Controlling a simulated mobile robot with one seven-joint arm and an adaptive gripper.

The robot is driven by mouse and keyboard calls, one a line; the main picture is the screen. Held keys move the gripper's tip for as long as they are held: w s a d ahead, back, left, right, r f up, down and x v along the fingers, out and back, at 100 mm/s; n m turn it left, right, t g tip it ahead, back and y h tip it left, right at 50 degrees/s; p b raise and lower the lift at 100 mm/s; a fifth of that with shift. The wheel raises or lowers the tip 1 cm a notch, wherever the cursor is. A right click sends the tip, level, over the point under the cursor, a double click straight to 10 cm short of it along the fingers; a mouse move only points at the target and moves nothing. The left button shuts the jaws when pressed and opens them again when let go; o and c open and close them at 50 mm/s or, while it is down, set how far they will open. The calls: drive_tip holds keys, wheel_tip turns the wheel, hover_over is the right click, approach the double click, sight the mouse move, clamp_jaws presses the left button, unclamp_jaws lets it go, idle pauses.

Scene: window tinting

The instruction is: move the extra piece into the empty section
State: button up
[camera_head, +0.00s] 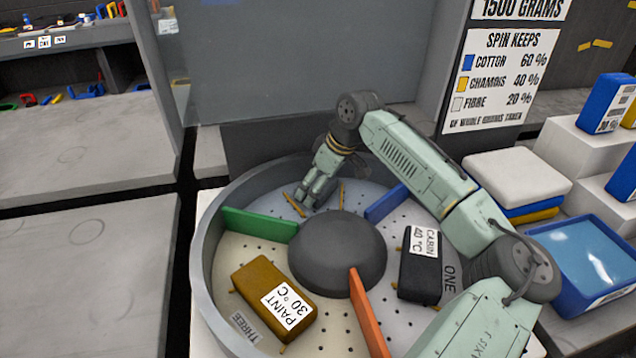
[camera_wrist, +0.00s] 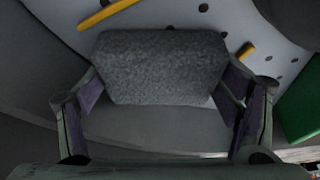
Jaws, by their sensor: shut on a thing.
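The round grey drum (camera_head: 207,262) is split by a green divider (camera_head: 258,224), a blue divider (camera_head: 386,202) and an orange divider (camera_head: 368,310) around a dark central dome (camera_head: 337,252). My gripper (camera_head: 314,200) is low over the far section, between the green and blue dividers. In the wrist view my gripper (camera_wrist: 165,90) is shut on a fuzzy dark grey piece (camera_wrist: 165,62). The piece is not clear in the head view; whether it touches the floor I cannot tell.
A brown block (camera_head: 255,283) labelled PAINT 30 °C lies in section THREE. A black block (camera_head: 416,272) labelled CABIN 40 °C lies in section ONE. Thin yellow strips (camera_head: 294,205) lie on the perforated floor. A blue tray (camera_head: 583,310) and stacked pads (camera_head: 516,177) stand right.

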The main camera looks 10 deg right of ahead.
drive_tip(key=o, duration=1.2)
drive_tip(key=shift+o, duration=0.2)
drive_tip(key=b+v, duration=0.2)
drive_tip(key=v, duration=1)
drive_tip(key=shift+b, duration=0.35)
